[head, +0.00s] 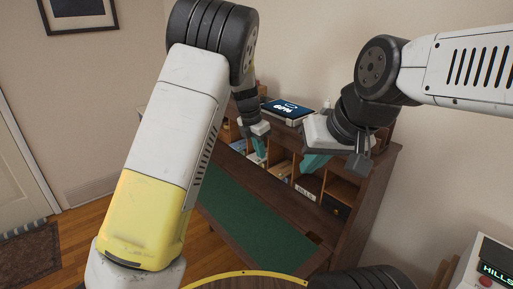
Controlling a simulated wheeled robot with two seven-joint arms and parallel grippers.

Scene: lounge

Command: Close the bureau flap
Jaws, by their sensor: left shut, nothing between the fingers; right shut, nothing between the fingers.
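The bureau (372,205) is dark brown wood and stands against the wall. Its flap (262,218) is open and lies lowered, with its green inner surface facing up. My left arm hides the flap's left part. My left gripper (261,150) is shut and empty, in front of the bureau's compartments beyond the flap. My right gripper (314,163) is shut and empty, to the right of the left one, also in front of the compartments. Neither gripper appears to touch the flap, though depth is hard to judge.
The pigeonholes (343,188) hold papers and small items. A tablet-like screen (286,108) lies on the bureau top. A white device (489,262) stands at the lower right. A door (18,165) and a dark rug (30,255) are at the left, with bare wooden floor (85,228) beside them.

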